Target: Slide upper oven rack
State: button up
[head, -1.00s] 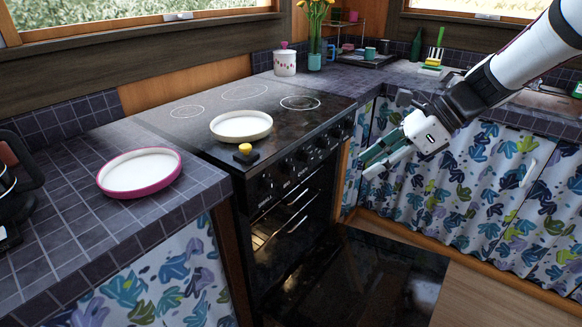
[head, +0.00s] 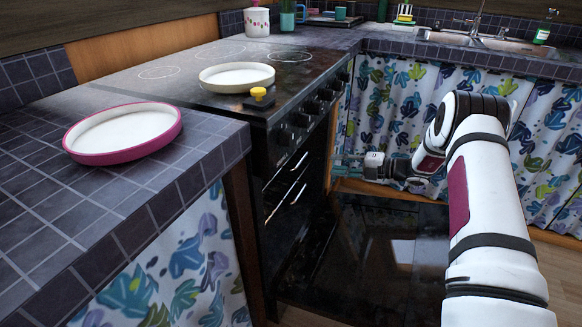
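The black oven (head: 262,185) stands under the hob with its door (head: 375,235) folded down flat in front. Inside the dark opening, the upper rack (head: 287,203) seems to show as bright slanted metal edges. I cannot clearly separate it from a lower rack. My gripper (head: 346,163) is in front of the oven, to the right of the opening and above the open door. Its fingers point left toward the oven and look apart from the rack. The fingers are small and thin here, and their opening is unclear.
A white pan (head: 237,76) sits on the hob beside a yellow-topped knob (head: 259,93). A pink-rimmed dish (head: 123,132) lies on the tiled counter (head: 60,215) at left. A patterned curtain (head: 385,115) hangs behind my gripper. Wooden floor shows at right.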

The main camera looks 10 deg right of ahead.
aim_at(301, 159)
jog(key=shift+b+x, duration=2.1)
jog(key=shift+x, duration=4.75)
grip_shut()
